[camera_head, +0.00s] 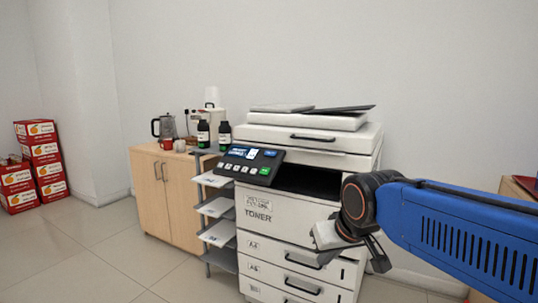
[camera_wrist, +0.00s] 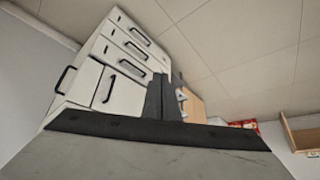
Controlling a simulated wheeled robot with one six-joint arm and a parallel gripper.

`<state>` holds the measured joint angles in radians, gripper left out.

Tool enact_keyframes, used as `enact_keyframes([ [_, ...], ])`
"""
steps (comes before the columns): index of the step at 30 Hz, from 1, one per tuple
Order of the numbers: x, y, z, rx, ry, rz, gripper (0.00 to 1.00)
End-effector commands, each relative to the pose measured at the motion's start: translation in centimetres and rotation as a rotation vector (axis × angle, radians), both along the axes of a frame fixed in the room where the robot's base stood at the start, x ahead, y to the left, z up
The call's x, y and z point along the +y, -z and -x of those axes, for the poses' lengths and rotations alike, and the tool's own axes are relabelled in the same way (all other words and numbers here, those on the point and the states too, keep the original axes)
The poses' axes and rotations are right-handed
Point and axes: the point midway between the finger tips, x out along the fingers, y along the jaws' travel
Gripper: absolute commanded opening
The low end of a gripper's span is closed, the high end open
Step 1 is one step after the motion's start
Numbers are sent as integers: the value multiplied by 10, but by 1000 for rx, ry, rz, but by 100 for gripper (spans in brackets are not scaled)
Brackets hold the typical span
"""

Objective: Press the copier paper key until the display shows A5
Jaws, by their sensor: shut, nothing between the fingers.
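The copier (camera_head: 307,215) is white and stands against the wall. Its dark, tilted control panel (camera_head: 247,163) faces me at the upper left. The panel has a lit blue-and-white display (camera_head: 240,153), a row of small pale keys (camera_head: 244,170) and a green key (camera_head: 265,171). The display's text and key labels are too small to read, so I cannot tell which is the paper key. My gripper (camera_wrist: 161,82) is shut and empty. In the head view it hangs right of the panel, in front of the copier's right side, well apart from the keys. The wrist view shows no panel.
A rack of paper trays (camera_head: 216,207) stands left of the copier. Beyond it, a wooden cabinet (camera_head: 172,198) carries two dark bottles, a coffee pot (camera_head: 165,128) and a red mug. Red boxes (camera_head: 41,155) are stacked far left. The floor (camera_head: 100,265) in front of the cabinet is clear.

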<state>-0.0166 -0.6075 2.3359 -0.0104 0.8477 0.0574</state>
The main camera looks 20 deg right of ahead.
Motion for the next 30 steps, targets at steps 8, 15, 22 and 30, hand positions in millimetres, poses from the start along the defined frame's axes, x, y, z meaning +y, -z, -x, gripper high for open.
enact_keyframes([
  [8,5,-64,-94,-117,24,-22,0],
  [15,12,-115,-176,-222,41,-46,0],
  [22,20,-159,-256,-323,55,-73,0],
  [30,31,-205,-349,-443,70,-112,0],
])
